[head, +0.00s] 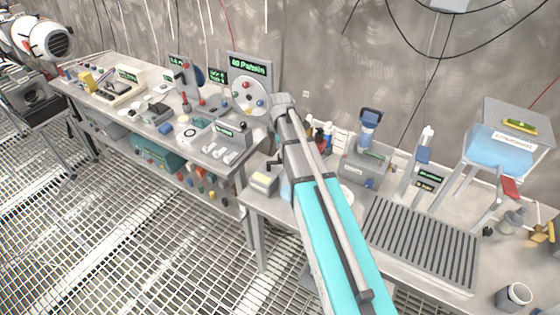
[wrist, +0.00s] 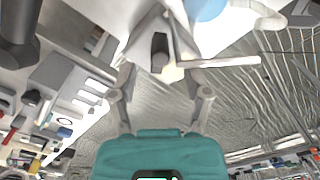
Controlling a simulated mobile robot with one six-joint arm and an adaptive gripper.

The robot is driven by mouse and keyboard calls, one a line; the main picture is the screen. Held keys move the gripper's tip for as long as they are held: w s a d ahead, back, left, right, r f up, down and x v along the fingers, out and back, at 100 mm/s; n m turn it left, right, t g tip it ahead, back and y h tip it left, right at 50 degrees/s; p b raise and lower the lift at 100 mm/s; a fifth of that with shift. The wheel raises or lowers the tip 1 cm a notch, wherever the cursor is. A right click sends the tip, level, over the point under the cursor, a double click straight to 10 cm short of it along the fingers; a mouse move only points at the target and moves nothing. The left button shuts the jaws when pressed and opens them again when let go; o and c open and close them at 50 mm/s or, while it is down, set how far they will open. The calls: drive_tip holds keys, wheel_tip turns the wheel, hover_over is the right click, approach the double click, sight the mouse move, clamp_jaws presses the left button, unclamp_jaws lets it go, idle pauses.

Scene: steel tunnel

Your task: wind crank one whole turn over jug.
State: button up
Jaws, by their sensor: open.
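In the wrist view my gripper (wrist: 162,82) has its two fingers spread apart, with nothing between the tips that I can tell is held. Beyond the tips is a grey fitting with a dark block (wrist: 160,48) and a thin pale bar (wrist: 222,62) running to the right. This may be the crank, but I cannot be sure. A light blue round thing (wrist: 205,8) is cut off at the top edge. I cannot identify the jug.
In the head view a ribbed grey tray (head: 420,243) lies right of my arm. A light blue tank (head: 500,148) stands on legs behind it. A grey cup (head: 514,296) is at the bottom right. The left bench (head: 225,150) is crowded with devices. Open grating floor (head: 130,240) lies in front.

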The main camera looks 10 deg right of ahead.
sight(274, 162)
drive_tip(key=shift+f+b, duration=1.65)
drive_tip(key=shift+f, duration=0.25)
clamp_jaws()
